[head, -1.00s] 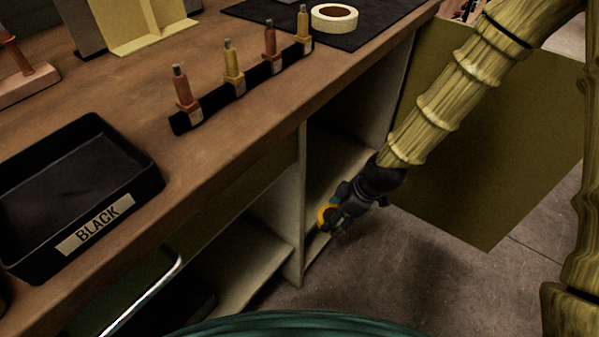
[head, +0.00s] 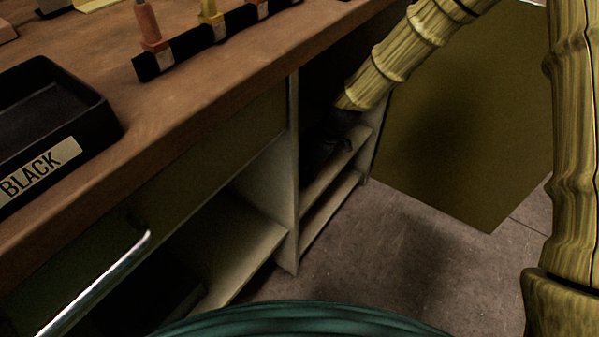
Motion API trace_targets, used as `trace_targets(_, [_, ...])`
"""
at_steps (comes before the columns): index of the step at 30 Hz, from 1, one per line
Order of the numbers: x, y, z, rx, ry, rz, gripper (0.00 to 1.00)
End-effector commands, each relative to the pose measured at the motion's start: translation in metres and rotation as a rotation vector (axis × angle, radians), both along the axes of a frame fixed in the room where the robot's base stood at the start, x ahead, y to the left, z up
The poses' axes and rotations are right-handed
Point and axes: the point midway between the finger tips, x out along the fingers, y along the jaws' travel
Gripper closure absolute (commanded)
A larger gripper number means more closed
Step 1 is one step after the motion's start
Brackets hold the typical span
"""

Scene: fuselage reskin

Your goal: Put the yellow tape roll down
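My gripper (head: 325,148) is inside the open cabinet compartment under the workbench, above its upper shelf (head: 342,166). It is dark and in shadow, so I cannot make out its fingers or whether it touches the shelf. The yellow tape roll does not show now; the gripper, the shadow or the cabinet wall may hide it.
The cabinet door (head: 465,135) stands open to the right of my arm. A pale upright panel (head: 290,190) borders the compartment on the left. A lower shelf (head: 330,212) lies beneath. On the workbench (head: 190,110) are a black tray (head: 105,118) and a dark tool rack (head: 185,53).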

Motion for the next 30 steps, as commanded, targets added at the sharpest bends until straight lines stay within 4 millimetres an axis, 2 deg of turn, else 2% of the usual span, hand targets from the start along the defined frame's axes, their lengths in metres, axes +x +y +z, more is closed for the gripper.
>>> trace_targets(3, [0.015, 0.009, -0.004, 0.001, -0.002, 0.001, 0.53])
trace_targets(7, [0.022, 0.013, -0.003, 0.000, 0.000, 0.000, 0.53])
trace_targets(11, [0.023, 0.014, -0.008, 0.000, 0.001, 0.000, 0.53])
trace_targets(20, [0.023, 0.014, -0.038, 0.000, 0.000, 0.000, 0.53])
trace_targets(30, [0.023, 0.013, -0.038, 0.000, 0.000, 0.000, 0.53])
